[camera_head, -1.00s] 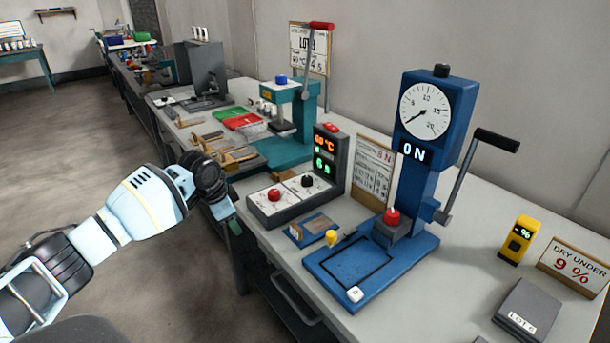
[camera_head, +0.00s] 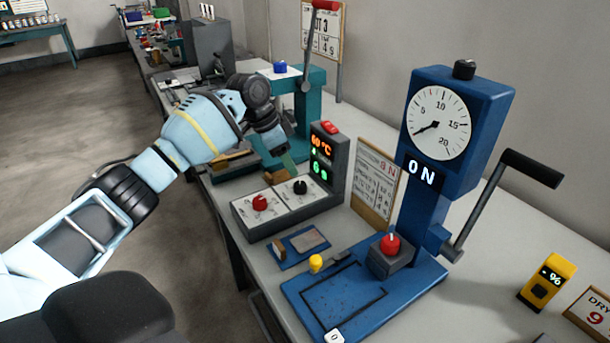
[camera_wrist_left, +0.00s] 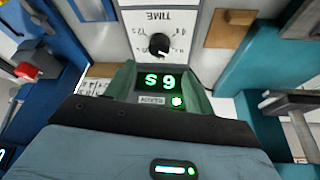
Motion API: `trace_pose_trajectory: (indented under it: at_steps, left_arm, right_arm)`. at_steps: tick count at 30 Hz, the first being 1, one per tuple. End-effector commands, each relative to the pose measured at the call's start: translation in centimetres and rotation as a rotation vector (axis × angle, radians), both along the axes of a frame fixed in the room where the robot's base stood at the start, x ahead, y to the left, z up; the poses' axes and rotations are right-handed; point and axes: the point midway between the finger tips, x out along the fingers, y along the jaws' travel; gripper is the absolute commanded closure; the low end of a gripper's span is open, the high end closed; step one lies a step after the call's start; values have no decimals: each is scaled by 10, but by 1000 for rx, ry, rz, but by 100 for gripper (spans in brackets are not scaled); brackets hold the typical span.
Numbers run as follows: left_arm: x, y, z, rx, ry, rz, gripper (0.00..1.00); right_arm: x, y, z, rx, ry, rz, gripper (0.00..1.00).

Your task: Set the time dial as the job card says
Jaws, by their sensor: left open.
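The time dial (camera_head: 300,187) is a black knob on the white-topped control box, right of a red dial (camera_head: 260,203). In the left wrist view the time dial (camera_wrist_left: 160,45) appears upside down under the label TIME, with a white pointer mark. The green display (camera_head: 321,171) reads 6 s; it also shows in the left wrist view (camera_wrist_left: 160,82), between the fingers. My left gripper (camera_head: 287,161) is open and empty, above and behind the dial, apart from it. Its green fingers (camera_wrist_left: 160,92) frame the display.
A blue press (camera_head: 440,190) with a round gauge and crank stands right of the box. A teal press (camera_head: 300,100) stands behind my left gripper. A yellow meter (camera_head: 547,282) is at right. A small blue tray (camera_head: 300,246) lies before the box.

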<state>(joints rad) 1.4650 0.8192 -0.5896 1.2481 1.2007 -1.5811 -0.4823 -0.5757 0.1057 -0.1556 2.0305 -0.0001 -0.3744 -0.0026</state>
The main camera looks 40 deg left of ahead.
Motion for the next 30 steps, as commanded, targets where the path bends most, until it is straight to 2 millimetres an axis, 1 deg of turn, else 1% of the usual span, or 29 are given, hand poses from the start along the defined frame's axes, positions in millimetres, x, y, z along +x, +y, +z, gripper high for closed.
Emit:
trace_pose_trajectory:
  at_steps: [4,7,11,15,18,23,30]
  left_arm:
    - [1,-1,-5,0,2,1,46]
    - [5,-4,-15,0,2,1,46]
    - [10,-8,-34,-1,2,1,46]
    - [16,-13,-53,0,3,-1,46]
    - [20,-16,-62,-1,1,1,46]
    - [23,-18,-71,0,0,1,46]
    - [23,-18,-72,1,-2,1,46]
  right_arm:
    - [-11,0,-5,-2,24,1,64]
    - [-16,-1,-9,-3,38,2,64]
    - [-16,0,-11,-3,39,2,64]
    - [-12,0,-10,-2,30,1,64]
    - [-9,0,-9,-1,23,1,64]
    - [-7,0,-8,0,17,0,64]
    - [-7,0,-8,0,18,0,64]
